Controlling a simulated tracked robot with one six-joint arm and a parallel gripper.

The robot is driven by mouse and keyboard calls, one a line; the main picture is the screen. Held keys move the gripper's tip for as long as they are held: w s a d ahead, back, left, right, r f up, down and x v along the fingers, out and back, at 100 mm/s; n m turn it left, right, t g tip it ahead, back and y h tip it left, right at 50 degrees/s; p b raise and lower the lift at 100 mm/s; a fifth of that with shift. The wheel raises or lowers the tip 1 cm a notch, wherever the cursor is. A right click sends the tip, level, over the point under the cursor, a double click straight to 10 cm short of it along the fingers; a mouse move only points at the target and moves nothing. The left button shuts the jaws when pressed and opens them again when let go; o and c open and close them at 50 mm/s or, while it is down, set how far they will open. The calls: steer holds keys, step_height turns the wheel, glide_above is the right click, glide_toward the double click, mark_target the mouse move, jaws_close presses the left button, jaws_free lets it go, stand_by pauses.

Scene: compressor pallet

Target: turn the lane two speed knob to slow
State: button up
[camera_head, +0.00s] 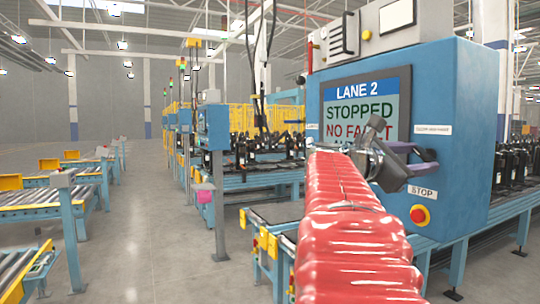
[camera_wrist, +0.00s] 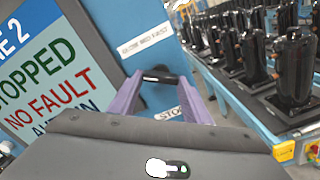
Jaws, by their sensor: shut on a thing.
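The black speed knob (camera_head: 430,155) is on the front of the blue lane two cabinet (camera_head: 458,90), right of the screen, under a small white label (camera_head: 432,130) whose lettering is hard to read. In the wrist view the knob (camera_wrist: 160,75) lies between my gripper's two purple fingers (camera_wrist: 166,97), its dark bar running roughly across the picture. My gripper (camera_head: 420,157) is shut on the knob. The fingers hide parts of the knob's sides, and I cannot tell which setting it points to.
The screen (camera_head: 366,108) reads LANE 2, STOPPED, NO FAULT. A red stop button (camera_head: 420,215) on a yellow base sits below the knob under a STOP label (camera_head: 423,191). Dark compressors (camera_wrist: 293,66) stand on the conveyor to the right. Open floor (camera_head: 170,240) lies to the left.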

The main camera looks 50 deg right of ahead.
steer(key=shift+f+n, duration=0.35)
steer(key=shift+n, duration=0.25)
steer(key=o, duration=1.1)
steer(key=shift+r, duration=0.2)
steer(key=v, duration=1.3)
steer(key=shift+w+a, duration=0.2)
steer(key=shift+a, duration=0.15)
steer(key=shift+m, duration=0.3)
